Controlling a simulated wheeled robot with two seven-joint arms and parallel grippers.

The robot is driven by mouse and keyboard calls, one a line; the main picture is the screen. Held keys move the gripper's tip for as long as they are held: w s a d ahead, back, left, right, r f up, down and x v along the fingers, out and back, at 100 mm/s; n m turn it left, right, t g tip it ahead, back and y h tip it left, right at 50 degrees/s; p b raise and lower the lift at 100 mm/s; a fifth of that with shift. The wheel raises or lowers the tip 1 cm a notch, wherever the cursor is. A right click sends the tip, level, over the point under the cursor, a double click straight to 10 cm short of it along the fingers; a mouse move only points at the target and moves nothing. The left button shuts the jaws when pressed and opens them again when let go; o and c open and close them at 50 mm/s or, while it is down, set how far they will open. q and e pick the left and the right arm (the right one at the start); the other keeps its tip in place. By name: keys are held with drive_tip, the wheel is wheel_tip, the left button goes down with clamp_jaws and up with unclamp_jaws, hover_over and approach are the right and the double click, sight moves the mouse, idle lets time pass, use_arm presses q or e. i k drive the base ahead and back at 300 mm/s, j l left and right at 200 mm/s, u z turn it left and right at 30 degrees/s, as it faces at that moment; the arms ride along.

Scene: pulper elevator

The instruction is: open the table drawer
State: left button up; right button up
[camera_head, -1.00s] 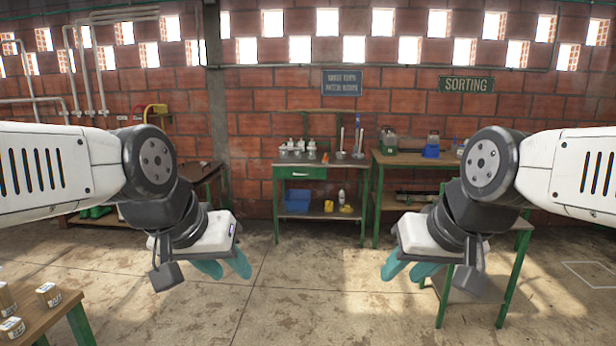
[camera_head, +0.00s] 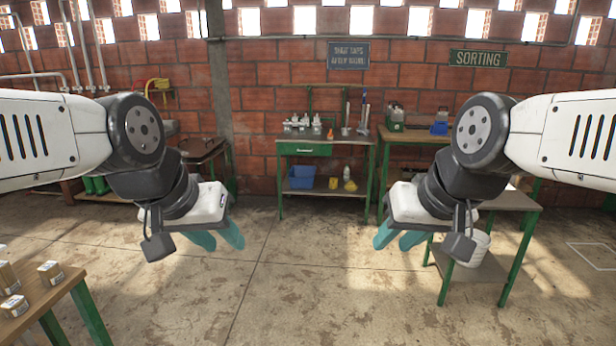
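The table (camera_head: 270,138) with a green drawer (camera_head: 305,149) stands against the brick wall, ahead of me and between my arms. The drawer front looks flush with the table, so it appears closed, with a small light handle on it. My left gripper (camera_head: 218,238) hangs in the air left of the table, its teal fingers apart and empty. My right gripper (camera_head: 398,238) hangs right of the table, its teal fingers apart and empty. Both grippers are well short of the drawer and touch nothing.
Bottles and small items stand on the drawer table; a blue bin (camera_head: 301,177) sits on its lower shelf. A workbench (camera_head: 412,134) adjoins it at the right. A green-legged table (camera_head: 508,202) stands near my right arm, a wooden table (camera_head: 50,300) at front left. The middle floor is clear.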

sight(285, 149)
drive_tip(key=i+z, duration=0.15)
drive_tip(key=i, duration=2.65)
drive_tip(key=i+l+u, duration=0.15)
drive_tip(key=i, duration=0.85)
drive_tip(key=i+l+u, duration=0.1)
drive_tip(key=i+u, duration=0.2)
drive_tip(key=i, duration=0.15)
drive_tip(key=i+l+u, duration=0.3)
drive_tip(key=i, duration=0.15)
drive_tip(key=i+l+u, duration=0.35)
drive_tip(key=i+j, duration=0.1)
